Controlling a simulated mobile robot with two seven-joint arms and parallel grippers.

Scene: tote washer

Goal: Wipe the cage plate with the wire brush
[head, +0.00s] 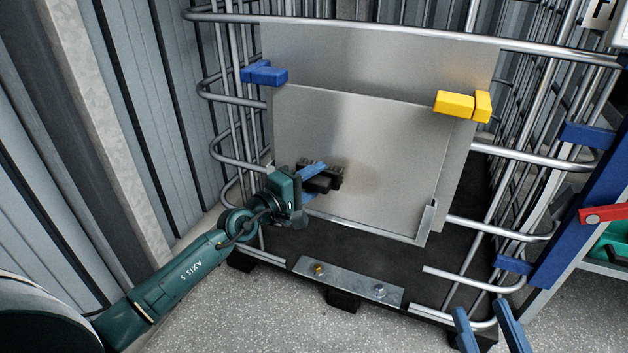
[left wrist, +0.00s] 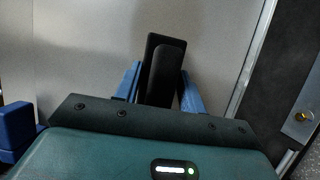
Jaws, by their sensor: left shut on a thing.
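The cage plate (head: 375,145) is a grey metal sheet standing upright in the wire cage, in front of a taller sheet (head: 380,55). My left gripper (head: 312,182) is at the plate's lower left, shut on the dark wire brush (head: 325,180). Its bristles show along the upper edge in the head view. In the left wrist view the black brush (left wrist: 165,65) sits between the blue fingers, in front of the plate (left wrist: 90,50). I cannot tell whether the bristles touch the plate. My right gripper (head: 482,312) is at the lower right, its two blue fingers apart and empty.
A blue clamp (head: 264,74) and a yellow clamp (head: 462,105) sit at the plate's upper corners. A metal bracket (head: 427,222) stands at its lower right. Cage bars (head: 530,155) surround it. A bolted metal strip (head: 348,283) lies in front.

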